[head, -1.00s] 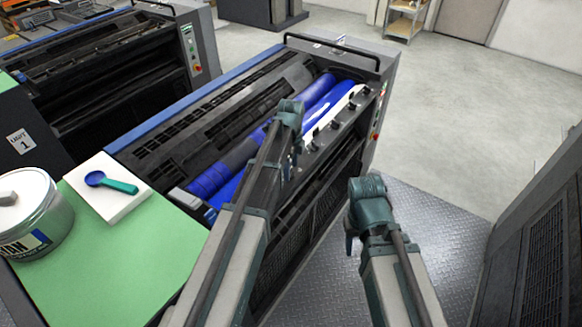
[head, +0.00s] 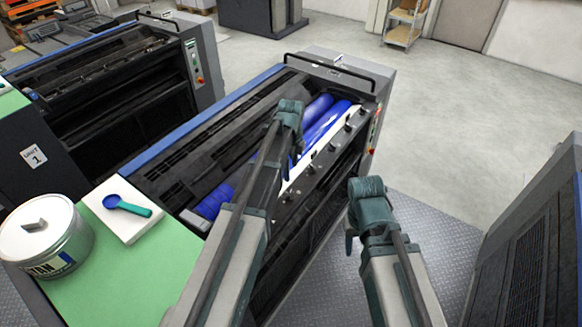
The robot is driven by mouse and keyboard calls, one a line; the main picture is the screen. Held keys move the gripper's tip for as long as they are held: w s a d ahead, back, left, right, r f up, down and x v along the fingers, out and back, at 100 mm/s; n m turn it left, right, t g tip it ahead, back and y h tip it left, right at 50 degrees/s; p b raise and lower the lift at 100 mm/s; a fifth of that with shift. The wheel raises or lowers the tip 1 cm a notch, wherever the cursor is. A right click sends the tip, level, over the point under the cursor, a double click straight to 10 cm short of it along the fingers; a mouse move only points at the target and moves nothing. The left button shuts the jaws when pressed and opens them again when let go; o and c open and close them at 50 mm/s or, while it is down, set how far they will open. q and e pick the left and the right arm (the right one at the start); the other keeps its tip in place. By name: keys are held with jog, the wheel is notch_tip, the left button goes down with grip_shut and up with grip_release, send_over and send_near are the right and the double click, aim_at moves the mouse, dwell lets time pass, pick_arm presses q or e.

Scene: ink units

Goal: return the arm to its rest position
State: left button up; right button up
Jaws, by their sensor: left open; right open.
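My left arm reaches in from the bottom of the head view. Its gripper (head: 296,150) hangs over the ink unit, in front of the blue rollers (head: 318,115), and is open with nothing seen in it. My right gripper (head: 350,240) is held over the metal floor plate to the right of the ink unit (head: 160,180). It is open and empty, with its fingers partly hidden behind the wrist. I cannot tell how far the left fingertips are from the rollers.
A can (head: 45,245) and a white pad (head: 128,222) with a blue and teal scoop (head: 125,206) rest on the green top (head: 150,275) at left. A dark machine (head: 525,260) stands at right.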

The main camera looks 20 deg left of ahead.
pick_arm(q)
jog(key=shift+r+p, duration=0.3)
jog(key=shift+r, duration=0.4)
pick_arm(e)
jog(key=shift+r, duration=0.75)
pick_arm(q)
jog(key=shift+f, duration=0.1)
pick_arm(e)
jog(key=shift+f, duration=0.1)
pick_arm(q)
jog(key=s+d+f+n+b, duration=0.4)
jog(key=s+f+n+b, duration=0.1)
jog(key=s, duration=0.3)
jog(key=s+d+f+n+b, duration=0.4)
jog(key=s+f+n+b, duration=0.1)
jog(key=s, duration=0.2)
jog(key=s+d+f+n+y+b, duration=0.1)
jog(key=s+d+f+n+b, duration=0.3)
jog(key=s, duration=0.4)
jog(key=shift+s+d+f+n+b, duration=0.15)
jog(key=shift+s+f+n+b, duration=0.25)
jog(key=shift+n+b, duration=0.25)
pick_arm(e)
notch_tip(320, 180, down, 15)
